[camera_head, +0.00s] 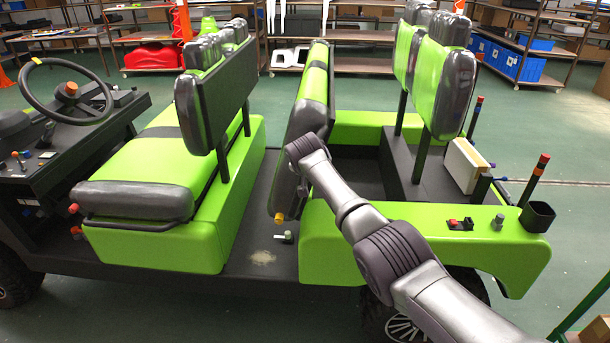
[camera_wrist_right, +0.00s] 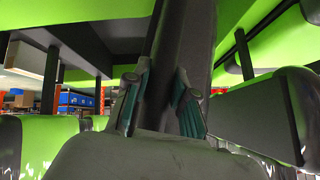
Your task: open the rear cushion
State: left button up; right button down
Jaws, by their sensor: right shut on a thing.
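The rear cushion (camera_head: 314,90), green with dark grey padded edges, stands tilted up steeply on the cart behind the front bench. The dark compartment of the rear seat box (camera_head: 355,172) is exposed behind it. My right arm reaches in from the lower right to the cushion's near side; its fingertips are hidden in the head view. In the right wrist view my right gripper (camera_wrist_right: 160,100) has its two teal-padded fingers on either side of a dark edge of the cushion (camera_wrist_right: 180,45), shut on it. My left gripper is not in view.
The front bench (camera_head: 150,160) and its backrest (camera_head: 215,90) stand left of the cushion. The rear backrests (camera_head: 440,80) stand to its right on dark posts. A green side panel (camera_head: 420,225) with small switches lies under my arm. Shelves stand behind the cart.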

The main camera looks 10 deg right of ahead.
jog(key=shift+w+a+r, duration=0.1)
jog(key=shift+a, duration=0.15)
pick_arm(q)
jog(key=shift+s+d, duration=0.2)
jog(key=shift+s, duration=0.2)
pick_arm(e)
jog(key=shift+a, duration=0.1)
jog(key=c, duration=1.2)
grip_release()
jog(key=shift+o, duration=1.3)
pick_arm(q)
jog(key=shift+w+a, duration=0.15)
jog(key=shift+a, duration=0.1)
